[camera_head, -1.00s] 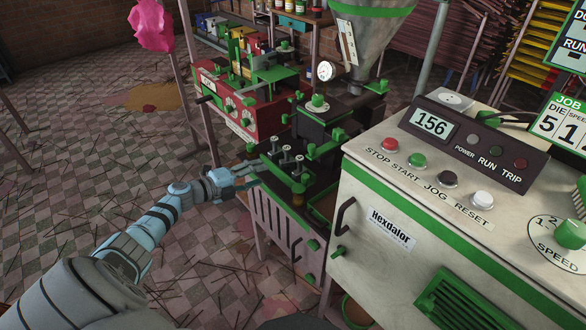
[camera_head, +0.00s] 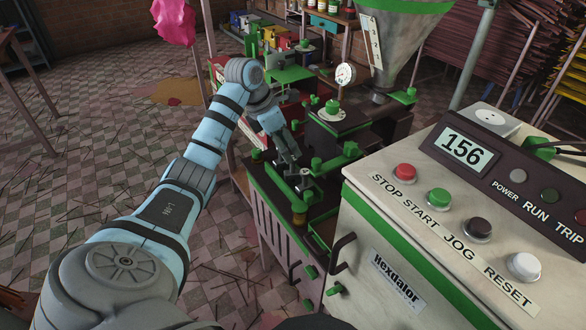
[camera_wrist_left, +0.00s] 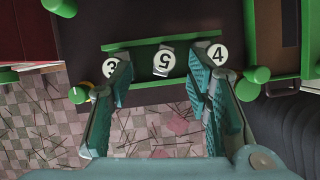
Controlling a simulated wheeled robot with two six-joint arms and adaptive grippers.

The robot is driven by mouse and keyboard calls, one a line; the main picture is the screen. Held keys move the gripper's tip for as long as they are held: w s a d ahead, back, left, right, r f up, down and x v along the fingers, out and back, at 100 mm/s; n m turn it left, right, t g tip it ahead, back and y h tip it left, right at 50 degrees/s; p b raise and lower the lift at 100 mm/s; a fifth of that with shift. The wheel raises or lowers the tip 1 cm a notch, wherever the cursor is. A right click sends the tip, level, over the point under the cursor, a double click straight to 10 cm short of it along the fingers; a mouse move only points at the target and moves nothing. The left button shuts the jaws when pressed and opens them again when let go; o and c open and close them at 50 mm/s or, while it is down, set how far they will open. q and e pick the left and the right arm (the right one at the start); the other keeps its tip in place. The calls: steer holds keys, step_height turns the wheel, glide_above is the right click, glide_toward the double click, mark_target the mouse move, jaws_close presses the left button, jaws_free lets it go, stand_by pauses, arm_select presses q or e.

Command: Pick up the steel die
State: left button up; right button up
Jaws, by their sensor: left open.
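Three small pieces with round white numbered tops stand in a row along a green rail (camera_wrist_left: 150,45) in the left wrist view: 3 (camera_wrist_left: 112,69), 5 (camera_wrist_left: 164,62) and 4 (camera_wrist_left: 218,55). The steel bodies under the tops are mostly hidden, and I cannot tell from looks alone which one is the steel die. My left gripper (camera_wrist_left: 163,76) is open, with its fingers spread to either side of the 5, close to the 3 and the 4. In the head view my left gripper (camera_head: 288,158) points down over the dark bench, covering most of the row. My right gripper is not in view.
A cream control cabinet (camera_head: 400,245) reading 156 stands close on the right. A dark press with a hopper (camera_head: 405,45) and a gauge (camera_head: 345,74) rises behind the row. Green knobs (camera_head: 351,149) stick up nearby.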

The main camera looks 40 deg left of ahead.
mark_target(293, 171)
arm_select(q)
steer(key=x, duration=0.2)
steer(key=b+x, duration=0.1)
steer(key=x, duration=0.2)
steer(key=shift+d+f+b, duration=0.2)
steer(key=shift+d+b, duration=0.05)
steer(key=shift+b, duration=0.05)
steer(key=shift+r, duration=0.1)
jaws_close()
